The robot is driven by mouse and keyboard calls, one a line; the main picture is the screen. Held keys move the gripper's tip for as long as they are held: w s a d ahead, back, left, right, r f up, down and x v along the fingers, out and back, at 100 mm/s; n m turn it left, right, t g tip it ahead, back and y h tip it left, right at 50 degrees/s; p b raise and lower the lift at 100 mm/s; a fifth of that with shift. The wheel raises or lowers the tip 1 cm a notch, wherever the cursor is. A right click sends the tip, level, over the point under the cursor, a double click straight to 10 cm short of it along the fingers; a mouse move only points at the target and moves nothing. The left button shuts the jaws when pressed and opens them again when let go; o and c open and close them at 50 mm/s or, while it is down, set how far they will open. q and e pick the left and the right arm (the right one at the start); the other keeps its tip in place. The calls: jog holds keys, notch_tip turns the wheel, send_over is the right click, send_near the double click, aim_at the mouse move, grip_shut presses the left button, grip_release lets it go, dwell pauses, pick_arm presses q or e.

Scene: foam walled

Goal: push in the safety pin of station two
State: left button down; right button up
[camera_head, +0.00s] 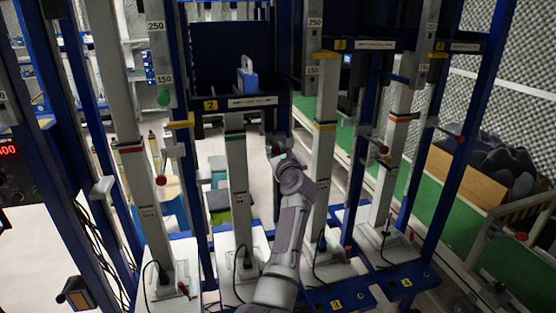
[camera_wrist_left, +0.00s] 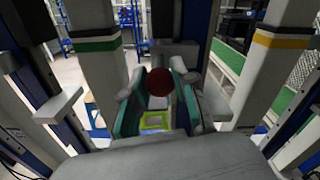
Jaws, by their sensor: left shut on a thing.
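Station two is the white column with a green band (camera_head: 235,135), under the yellow "2" label (camera_head: 211,105). My left gripper (camera_head: 277,149) is just right of that column, its arm reaching up from below. In the left wrist view the red ball knob (camera_wrist_left: 160,82) of the safety pin sits between the two teal-lined fingers (camera_wrist_left: 159,98), which are shut on it. The pin's shaft behind the knob is hidden, so how far in it is cannot be told. The green-banded column (camera_wrist_left: 97,45) is left of the fingers. My right gripper is not in view.
The yellow-banded column (camera_head: 325,127) stands close on the right of my left arm. Other red knobs stick out at neighbouring stations, at left (camera_head: 160,181) and right (camera_head: 383,149). Blue posts (camera_head: 275,190) flank the columns. A blue padlock-shaped block (camera_head: 248,82) sits on the shelf above.

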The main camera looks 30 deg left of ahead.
pick_arm(q)
jog(key=shift+r, duration=0.1)
jog(key=c, duration=0.9)
grip_release()
jog(key=shift+a, duration=0.1)
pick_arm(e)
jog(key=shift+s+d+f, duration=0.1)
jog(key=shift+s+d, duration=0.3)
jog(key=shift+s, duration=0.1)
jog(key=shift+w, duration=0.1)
pick_arm(q)
jog(key=shift+d, duration=0.2)
jog(key=shift+s+d, duration=0.25)
jog(key=v, duration=0.6)
jog(key=shift+s+d, duration=0.15)
jog(key=shift+s, duration=0.05)
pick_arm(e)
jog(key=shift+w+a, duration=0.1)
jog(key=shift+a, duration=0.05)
